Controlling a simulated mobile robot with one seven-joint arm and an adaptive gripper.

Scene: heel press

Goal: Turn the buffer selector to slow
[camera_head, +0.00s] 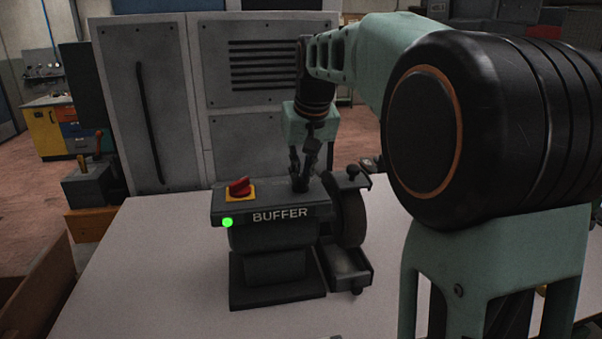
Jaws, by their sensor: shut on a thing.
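The dark buffer (275,262), with BUFFER lettered on its front, stands on the pale bench. A green lamp (227,222) glows at the front left corner. My gripper (300,174) points down over the top's right part, its fingers shut on a small dark knob (300,185). The knob is partly hidden by the fingers. Its pointing direction and any speed marks cannot be read. My gripper is apart from the red switch.
The buffing wheel (349,216) and a tray (346,268) are close on the buffer's right. A grey cabinet (160,100) stands behind. A box with a lever (88,184) is at the left. The bench (150,270) is clear left of the buffer.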

